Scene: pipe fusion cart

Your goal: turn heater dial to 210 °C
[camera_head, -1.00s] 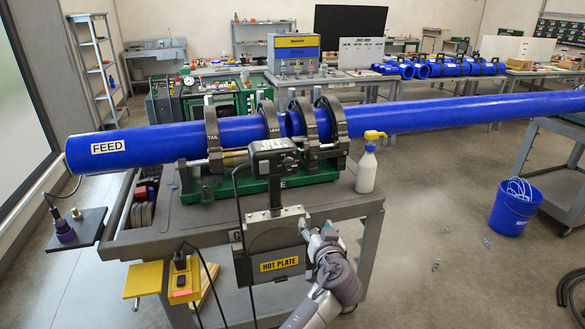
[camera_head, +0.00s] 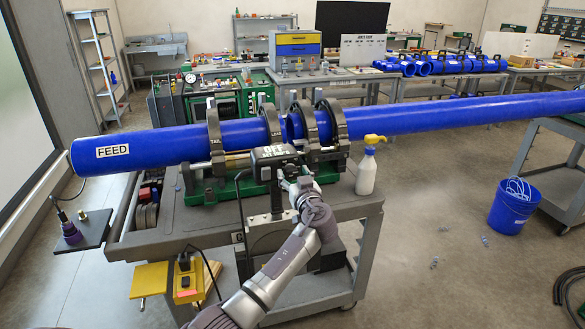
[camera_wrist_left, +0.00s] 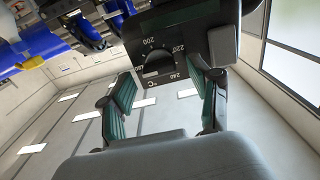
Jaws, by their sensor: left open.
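The heater's dark control box (camera_head: 272,152) is at the top of the hot plate, in front of the blue pipe. In the left wrist view its face (camera_wrist_left: 190,42) carries a black dial (camera_wrist_left: 157,64) with a scale showing 200, 220, 240 and °C. I cannot read the dial's exact setting. My left gripper (camera_head: 288,176) is just below and in front of the box. In the left wrist view its two fingers (camera_wrist_left: 163,80) are spread apart, with the dial ahead between them, and nothing is held. My right gripper is not in view.
The blue pipe (camera_head: 170,146) runs through the black clamps (camera_head: 270,130) on the cart (camera_head: 190,225) behind the box. A spray bottle (camera_head: 366,172) stands right of the box. A cable hangs beside the heater. A blue bucket (camera_head: 511,207) stands on the floor at right.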

